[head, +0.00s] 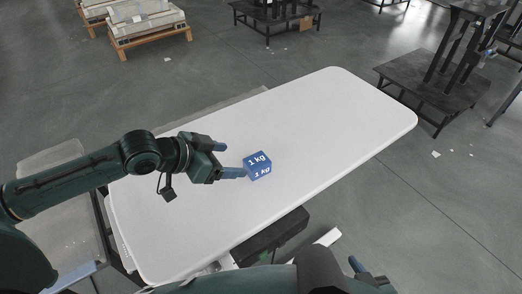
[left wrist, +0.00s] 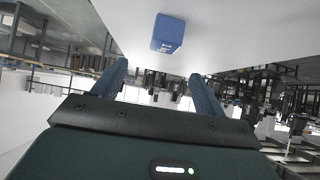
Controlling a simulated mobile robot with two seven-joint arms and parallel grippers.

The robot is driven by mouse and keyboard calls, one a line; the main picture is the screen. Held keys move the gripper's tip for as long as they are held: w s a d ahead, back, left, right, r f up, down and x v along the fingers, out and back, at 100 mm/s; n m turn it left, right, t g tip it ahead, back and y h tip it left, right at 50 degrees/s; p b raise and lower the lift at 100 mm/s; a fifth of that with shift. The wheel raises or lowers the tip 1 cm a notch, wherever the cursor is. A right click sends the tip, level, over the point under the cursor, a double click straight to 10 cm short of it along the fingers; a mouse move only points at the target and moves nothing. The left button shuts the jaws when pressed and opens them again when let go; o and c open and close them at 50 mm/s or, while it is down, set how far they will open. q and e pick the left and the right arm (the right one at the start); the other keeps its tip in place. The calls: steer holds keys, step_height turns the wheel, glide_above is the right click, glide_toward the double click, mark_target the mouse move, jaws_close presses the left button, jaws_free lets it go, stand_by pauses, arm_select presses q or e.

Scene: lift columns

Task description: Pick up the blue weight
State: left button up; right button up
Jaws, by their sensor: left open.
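The blue weight (head: 258,166) is a small cube marked "1 kg" in white. It rests on the white table (head: 310,115), near the middle. My left gripper (head: 234,160) is open and empty just left of the weight, with one blue fingertip very close to it; contact is unclear. In the left wrist view the weight (left wrist: 168,33) appears beyond the two spread fingers of the left gripper (left wrist: 158,70), between their lines and not enclosed. My right gripper (head: 366,270) shows partly at the bottom edge, away from the weight; its jaw opening is unclear.
The tabletop around the weight is otherwise clear. A dark stand (head: 435,92) is on the floor to the right. Loaded pallets (head: 145,25) and a low dark table (head: 275,20) stand at the back. Open grey floor lies between.

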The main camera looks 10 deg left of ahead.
mark_target(258, 159)
arm_select(q)
steer(key=x, duration=0.8)
steer(key=shift+r, duration=0.1)
steer(key=x, duration=0.5)
steer(key=shift+w+a+f, duration=0.2)
steer(key=shift+a+f, duration=0.05)
steer(key=shift+a, duration=0.05)
jaws_close()
steer(key=shift+r, duration=0.2)
